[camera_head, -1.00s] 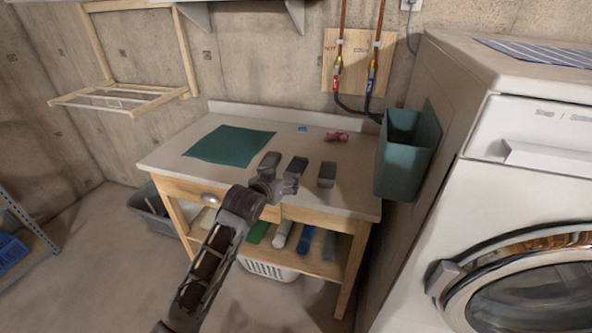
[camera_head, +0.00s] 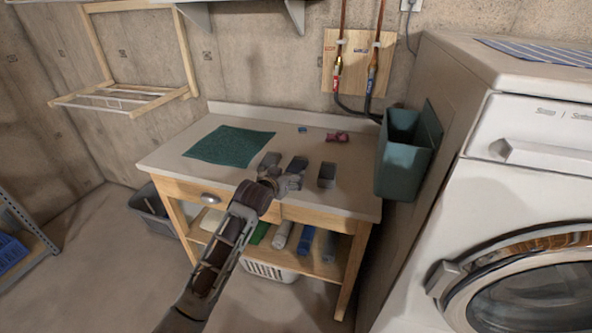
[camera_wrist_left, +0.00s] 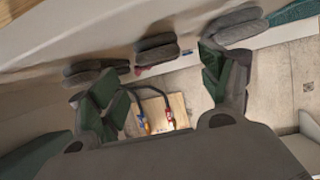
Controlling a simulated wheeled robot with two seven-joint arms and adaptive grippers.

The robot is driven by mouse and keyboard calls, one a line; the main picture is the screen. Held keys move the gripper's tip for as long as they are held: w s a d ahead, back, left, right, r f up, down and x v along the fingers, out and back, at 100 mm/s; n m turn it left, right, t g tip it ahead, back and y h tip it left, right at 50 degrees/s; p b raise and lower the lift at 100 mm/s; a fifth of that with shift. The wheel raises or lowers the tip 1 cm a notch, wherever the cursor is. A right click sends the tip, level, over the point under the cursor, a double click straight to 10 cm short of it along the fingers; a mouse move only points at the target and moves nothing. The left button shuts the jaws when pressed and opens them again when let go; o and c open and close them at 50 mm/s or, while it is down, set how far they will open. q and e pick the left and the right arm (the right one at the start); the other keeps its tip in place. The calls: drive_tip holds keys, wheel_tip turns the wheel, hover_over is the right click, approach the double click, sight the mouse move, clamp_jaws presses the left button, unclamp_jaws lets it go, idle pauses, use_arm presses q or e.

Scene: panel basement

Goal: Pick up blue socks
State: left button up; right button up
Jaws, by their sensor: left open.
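Three dark grey, folded sock-like bundles lie in a row on the white tabletop in the head view: left (camera_head: 270,160), middle (camera_head: 298,165) and right (camera_head: 327,175). I cannot tell from their colour which is blue. In the wrist view they show as the right one (camera_wrist_left: 95,72), the middle one (camera_wrist_left: 157,48) and the left one (camera_wrist_left: 236,24). My left gripper (camera_head: 288,183) is open and empty at the near side of the left and middle bundles. Its green-padded fingers stand wide apart in the wrist view (camera_wrist_left: 160,85), with the middle bundle beyond the gap.
The white-topped table (camera_head: 225,178) also holds a green cloth (camera_head: 229,145), a small blue item (camera_head: 302,129) and a red item (camera_head: 337,137). Rolled textiles, one blue (camera_head: 305,240), lie on the lower shelf.

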sight(292, 172)
use_arm(q)
drive_tip(key=shift+w, duration=0.1)
drive_tip(key=shift+x, duration=2.3)
drive_tip(key=shift+w, duration=0.15)
use_arm(e)
drive_tip(key=shift+w+a+r, duration=0.1)
drive_tip(key=shift+w+a, duration=0.2)
drive_tip(key=shift+w, duration=0.35)
drive_tip(key=shift+s, duration=0.25)
use_arm(q)
drive_tip(key=c, duration=1.1)
